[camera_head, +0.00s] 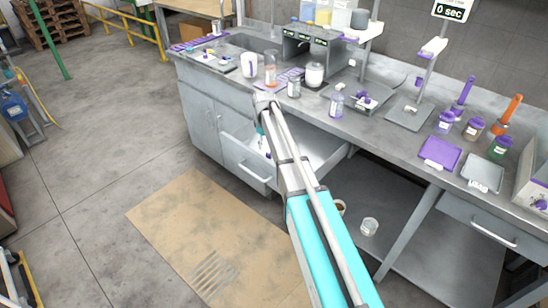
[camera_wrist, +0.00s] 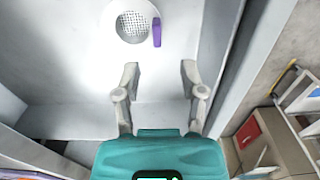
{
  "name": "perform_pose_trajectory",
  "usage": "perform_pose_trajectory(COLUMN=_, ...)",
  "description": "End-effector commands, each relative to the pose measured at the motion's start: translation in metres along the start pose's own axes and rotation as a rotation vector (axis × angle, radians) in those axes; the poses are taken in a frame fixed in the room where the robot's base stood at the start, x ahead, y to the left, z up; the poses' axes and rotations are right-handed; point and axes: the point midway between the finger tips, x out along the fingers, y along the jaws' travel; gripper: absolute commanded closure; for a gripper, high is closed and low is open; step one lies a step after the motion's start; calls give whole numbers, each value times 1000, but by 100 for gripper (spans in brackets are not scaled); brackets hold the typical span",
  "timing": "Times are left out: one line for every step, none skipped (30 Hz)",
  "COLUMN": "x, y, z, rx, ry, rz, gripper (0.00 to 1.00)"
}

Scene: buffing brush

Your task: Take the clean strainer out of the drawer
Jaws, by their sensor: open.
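The strainer (camera_wrist: 133,26) lies on the white floor of the open drawer (camera_head: 327,153) in the wrist view. It has a round perforated bowl, and a purple handle (camera_wrist: 157,32) shows at its right. My gripper (camera_wrist: 160,80) is open and empty, with its two fingers spread apart and the strainer beyond their tips, slightly left of centre. The fingers do not touch it. In the head view my arm crosses in front of the drawer, and the strainer cannot be made out there.
The drawer's walls rise around the strainer, with one edge (camera_wrist: 240,70) close right of my gripper. The metal counter (camera_head: 395,128) above holds jars, bottles and trays. A small container (camera_head: 369,227) stands on the lower shelf.

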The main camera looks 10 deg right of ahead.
Motion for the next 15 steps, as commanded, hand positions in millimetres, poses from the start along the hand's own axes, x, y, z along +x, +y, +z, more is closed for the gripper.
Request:
perform_pose_trajectory(x=0, y=0, z=0, rx=0, ry=0, rz=0, gripper=47)
perform_pose_trajectory(x=0, y=0, z=0, rx=0, ry=0, rz=0, gripper=47)
perform_pose_trajectory(x=1, y=0, z=0, rx=0, ry=0, rz=0, gripper=47)
perform_pose_trajectory(x=1, y=0, z=0, rx=0, ry=0, rz=0, gripper=47)
perform_pose_trajectory(x=2, y=0, z=0, rx=0, ry=0, rz=0, gripper=47)
perform_pose_trajectory(x=4, y=0, z=0, rx=0, ry=0, rz=0, gripper=47)
perform_pose_trajectory(x=5, y=0, z=1, rx=0, ry=0, rz=0, gripper=47)
perform_pose_trajectory(x=6, y=0, z=1, rx=0, ry=0, rz=0, gripper=47)
perform_pose_trajectory(x=9, y=0, z=1, rx=0, ry=0, rz=0, gripper=47)
perform_pose_trajectory(x=11, y=1, z=2, rx=0, ry=0, rz=0, gripper=47)
perform_pose_trajectory(x=13, y=1, z=2, rx=-1, ry=0, rz=0, gripper=47)
perform_pose_trajectory(x=16, y=1, z=2, rx=-1, ry=0, rz=0, gripper=47)
perform_pose_trajectory(x=18, y=1, z=3, rx=-1, ry=0, rz=0, gripper=47)
perform_pose_trajectory(x=21, y=2, z=3, rx=-1, ry=0, rz=0, gripper=47)
perform_pose_trajectory(x=24, y=2, z=4, rx=-1, ry=0, rz=0, gripper=47)
